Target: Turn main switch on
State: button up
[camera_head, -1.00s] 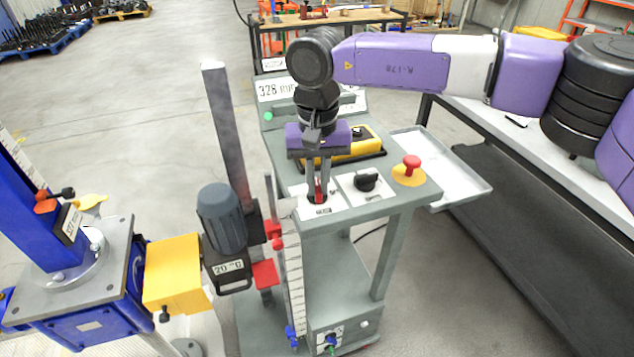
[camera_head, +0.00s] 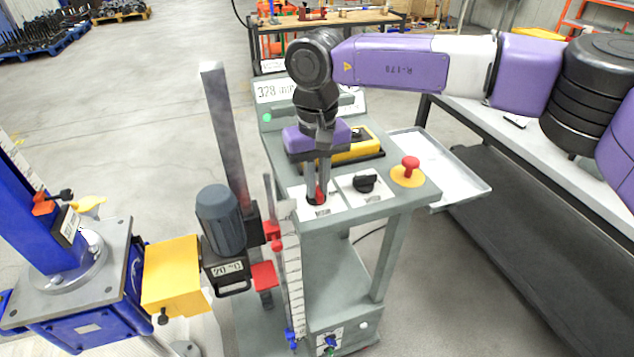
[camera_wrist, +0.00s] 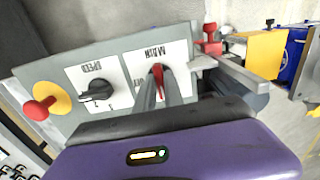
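The main switch (camera_head: 319,194) has a red handle on a dark base and sits on a white plate at the front left of the grey control console. In the wrist view the red handle (camera_wrist: 159,80) shows beside the upside-down label "MAIN". My gripper (camera_head: 317,192) reaches down from above, with one finger on each side of the handle. In the wrist view my gripper's fingertips (camera_wrist: 160,88) stand close against the handle and appear shut on it. The fingers hide part of the handle and its base.
A black speed knob (camera_head: 364,183) and a red stop button on a yellow base (camera_head: 410,170) lie to the right. A yellow device (camera_head: 357,146) is behind the fingers. A grey motor (camera_head: 220,219) and a scale (camera_head: 293,270) stand at left and front.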

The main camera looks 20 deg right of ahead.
aim_at(317, 188)
jog(key=o, duration=0.4)
jog(key=shift+o, duration=0.2)
notch_tip(317, 188, up, 8)
jog(key=shift+f+b, duration=0.1)
jog(key=shift+b, duration=0.3)
